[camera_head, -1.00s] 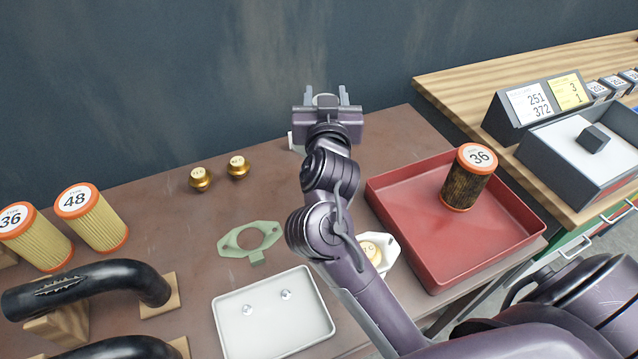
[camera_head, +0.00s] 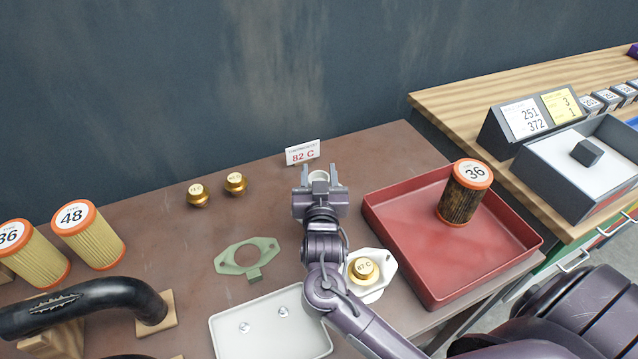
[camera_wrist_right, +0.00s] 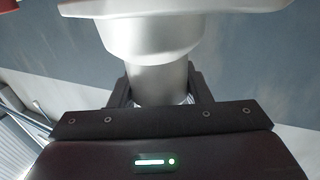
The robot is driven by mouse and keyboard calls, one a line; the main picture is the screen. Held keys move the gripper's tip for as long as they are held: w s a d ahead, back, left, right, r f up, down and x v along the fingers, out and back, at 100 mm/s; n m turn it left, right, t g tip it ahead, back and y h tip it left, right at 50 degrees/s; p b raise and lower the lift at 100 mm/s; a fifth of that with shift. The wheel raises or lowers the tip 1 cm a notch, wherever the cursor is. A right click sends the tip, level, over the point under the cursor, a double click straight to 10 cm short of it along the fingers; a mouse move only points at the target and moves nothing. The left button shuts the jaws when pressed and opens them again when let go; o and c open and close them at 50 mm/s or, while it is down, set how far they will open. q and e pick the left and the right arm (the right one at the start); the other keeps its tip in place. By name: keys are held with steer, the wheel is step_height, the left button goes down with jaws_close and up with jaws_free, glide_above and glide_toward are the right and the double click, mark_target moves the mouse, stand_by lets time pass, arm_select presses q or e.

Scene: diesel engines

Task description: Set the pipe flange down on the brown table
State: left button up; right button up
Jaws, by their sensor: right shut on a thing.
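The pipe flange (camera_head: 319,176) is a pale grey piece, and only its round top rim shows between the fingers in the head view. In the right wrist view the pipe flange (camera_wrist_right: 150,35) shows a smooth neck that widens into a broad pale plate. My right gripper (camera_head: 319,170) is shut on its neck, over the middle of the brown table (camera_head: 160,235). Whether the flange touches the table is hidden by the gripper. My left gripper is not in view.
An "82 C" card (camera_head: 302,152) stands behind the gripper. Two brass caps (camera_head: 236,184) and a green gasket (camera_head: 247,258) lie left. A white housing with a gold piece (camera_head: 364,270) and a red tray (camera_head: 450,235) are right. A white tray (camera_head: 270,335) is in front.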

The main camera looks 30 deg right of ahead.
step_height(320, 180, down, 3)
steer(key=shift+f, duration=0.1)
